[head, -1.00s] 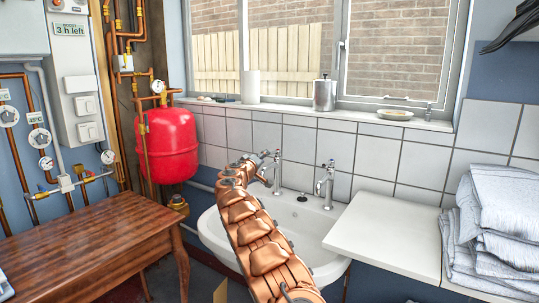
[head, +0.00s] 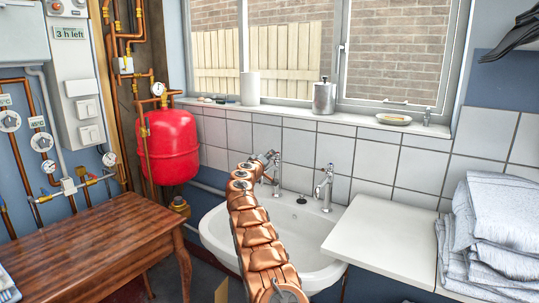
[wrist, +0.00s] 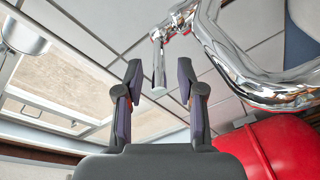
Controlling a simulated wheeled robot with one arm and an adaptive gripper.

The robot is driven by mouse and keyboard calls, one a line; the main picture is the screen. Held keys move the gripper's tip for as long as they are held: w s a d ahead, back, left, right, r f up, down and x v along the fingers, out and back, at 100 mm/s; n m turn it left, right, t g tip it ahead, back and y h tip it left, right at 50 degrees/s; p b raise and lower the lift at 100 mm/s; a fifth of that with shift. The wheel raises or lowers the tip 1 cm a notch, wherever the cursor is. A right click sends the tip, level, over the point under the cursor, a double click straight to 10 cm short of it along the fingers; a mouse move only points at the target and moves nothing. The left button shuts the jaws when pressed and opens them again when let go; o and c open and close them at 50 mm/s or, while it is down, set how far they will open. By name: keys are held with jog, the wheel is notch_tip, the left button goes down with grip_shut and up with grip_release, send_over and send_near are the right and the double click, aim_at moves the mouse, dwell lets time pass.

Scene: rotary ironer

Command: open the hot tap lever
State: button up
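Two chrome taps stand at the back of the white sink: a left tap (head: 277,176) and a right tap (head: 325,185). No hot mark is readable on either. My copper-coloured arm reaches up to the left tap and hides part of it; my gripper is mostly hidden there in the head view. In the wrist view my gripper (wrist: 159,78) is open, its two dark fingers spread. A slim chrome lever (wrist: 160,66) shows between and just beyond the fingertips, with the shiny tap body (wrist: 255,75) at right. I cannot tell whether the fingers touch the lever.
The white sink (head: 218,240) lies under my arm. A white counter (head: 375,238) with folded towels (head: 500,225) is on the right. A wooden table (head: 95,245) and a red tank (head: 168,147) are on the left. The window sill (head: 285,110) runs above the tiles.

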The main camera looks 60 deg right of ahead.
jog(key=shift+d+r, duration=0.15)
jog(key=shift+d, duration=0.1)
jog(key=shift+w+p, duration=0.1)
jog(key=shift+p, duration=0.2)
jog(key=shift+d, duration=0.1)
grip_shut()
dwell(0.4)
